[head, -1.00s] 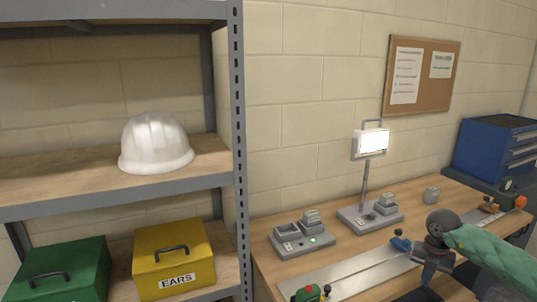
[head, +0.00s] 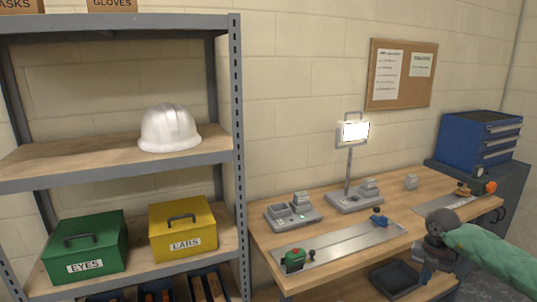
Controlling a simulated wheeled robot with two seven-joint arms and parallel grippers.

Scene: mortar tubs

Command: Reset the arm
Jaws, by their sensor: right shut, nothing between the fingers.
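My right arm in its green sleeve comes in from the right edge of the head view. Its right gripper (head: 424,275) points down in front of the workbench's front edge, near a dark tray (head: 396,277) on the level below. The gripper is shut with nothing held. Its fingertips are small and dark, so whether they touch the tray cannot be told. My left gripper is not in view.
The wooden workbench (head: 345,259) bears a metal rail plate (head: 340,242), chargers (head: 293,212) and a lit lamp (head: 354,131). A blue drawer cabinet (head: 478,140) stands at right. The shelf unit (head: 238,150) at left holds a white helmet (head: 169,128), green box (head: 85,245) and yellow box (head: 183,228).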

